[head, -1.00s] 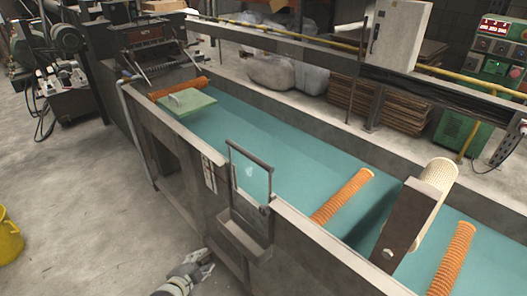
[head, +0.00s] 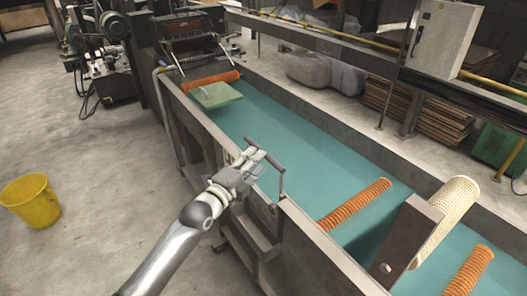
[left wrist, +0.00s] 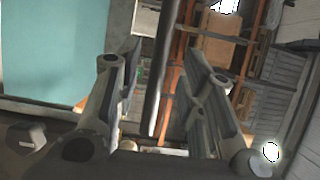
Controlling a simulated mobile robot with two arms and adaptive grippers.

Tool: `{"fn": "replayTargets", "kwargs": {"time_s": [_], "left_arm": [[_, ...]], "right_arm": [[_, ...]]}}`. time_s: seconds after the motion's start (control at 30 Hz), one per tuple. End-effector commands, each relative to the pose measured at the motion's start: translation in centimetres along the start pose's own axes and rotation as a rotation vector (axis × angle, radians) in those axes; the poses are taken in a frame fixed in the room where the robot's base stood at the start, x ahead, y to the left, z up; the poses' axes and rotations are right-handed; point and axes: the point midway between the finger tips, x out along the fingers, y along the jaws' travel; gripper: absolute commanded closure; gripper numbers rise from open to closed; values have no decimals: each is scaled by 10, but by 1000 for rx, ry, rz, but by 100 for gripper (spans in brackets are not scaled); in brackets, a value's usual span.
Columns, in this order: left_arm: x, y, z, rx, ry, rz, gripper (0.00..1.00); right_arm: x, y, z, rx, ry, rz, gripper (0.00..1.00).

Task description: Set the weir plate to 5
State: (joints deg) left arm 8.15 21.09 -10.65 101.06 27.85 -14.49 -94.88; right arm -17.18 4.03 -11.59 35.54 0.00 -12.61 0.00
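The weir plate's dark top bar (head: 275,163) stands above the near wall of the tank in the head view, with a side post (head: 281,188) going down at its right. My left gripper (head: 257,160) is at this bar, on its near side, and covers part of the plate. In the left wrist view my left gripper (left wrist: 160,95) is open, with a dark bar (left wrist: 161,65) running between its spread fingers. I cannot tell whether a finger touches it. The scale beside the plate is largely hidden by the gripper, so the setting cannot be read. My right gripper is not in view.
The tank holds teal liquid (head: 315,165). A cream roller (head: 447,217) on a brown bracket stands at the right. A yellow bucket (head: 31,201) is on the open floor at left.

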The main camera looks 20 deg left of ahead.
Motion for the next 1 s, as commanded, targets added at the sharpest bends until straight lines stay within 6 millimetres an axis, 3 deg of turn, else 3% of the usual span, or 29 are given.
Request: {"fn": "replayTargets", "kwargs": {"time_s": [0.3, 0.77, 1.0], "left_arm": [[41, 0, 0, -2, -1, 0, 63], [51, 0, 0, -1, 0, 0, 63], [51, 0, 0, -1, 0, 0, 92]], "right_arm": [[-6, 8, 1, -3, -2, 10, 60], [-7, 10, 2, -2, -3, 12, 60], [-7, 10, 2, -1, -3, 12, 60]]}}
